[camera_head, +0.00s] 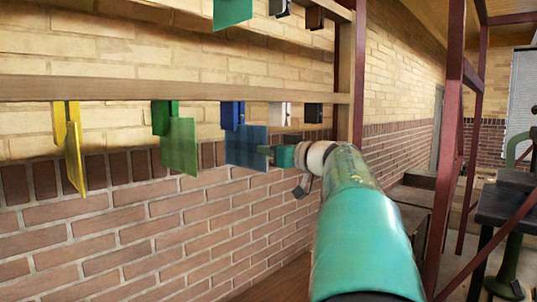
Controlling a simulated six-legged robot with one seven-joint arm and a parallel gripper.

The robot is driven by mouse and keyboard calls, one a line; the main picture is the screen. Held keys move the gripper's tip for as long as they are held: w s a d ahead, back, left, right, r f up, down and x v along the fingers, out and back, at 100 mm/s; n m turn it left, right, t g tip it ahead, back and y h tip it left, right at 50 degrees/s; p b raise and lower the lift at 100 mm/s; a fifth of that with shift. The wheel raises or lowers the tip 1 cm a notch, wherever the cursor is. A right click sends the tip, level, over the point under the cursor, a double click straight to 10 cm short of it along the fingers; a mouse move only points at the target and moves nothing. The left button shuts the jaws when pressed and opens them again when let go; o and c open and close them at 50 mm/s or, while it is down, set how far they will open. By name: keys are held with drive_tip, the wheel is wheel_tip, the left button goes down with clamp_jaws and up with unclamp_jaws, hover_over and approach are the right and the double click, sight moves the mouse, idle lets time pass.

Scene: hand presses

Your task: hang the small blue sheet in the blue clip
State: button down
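The small blue sheet (246,148) is upright, a translucent blue square at the wooden rail. The blue clip (232,114) hangs from the rail, and the sheet's upper left part overlaps the clip's lower end. Whether the clip grips the sheet is not clear. My gripper (268,150) is at the sheet's right edge, with its thin tip meeting or nearly meeting that edge. The fingers are too small to show whether they are closed on it. My teal arm comes in from the lower right.
On the same wooden rail (130,88), a yellow clip (59,120) with a yellow sheet (75,158) and a green clip (162,116) with a green sheet (180,146) hang to the left. White (279,113) and black (313,112) clips hang to the right. A brick wall stands behind.

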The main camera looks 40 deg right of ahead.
drive_tip(key=shift+r, duration=0.25)
drive_tip(key=shift+r, duration=0.7)
drive_tip(key=shift+r, duration=0.45)
drive_tip(key=c, duration=1.6)
unclamp_jaws()
drive_tip(key=shift+o, duration=0.4)
drive_tip(key=shift+o, duration=0.8)
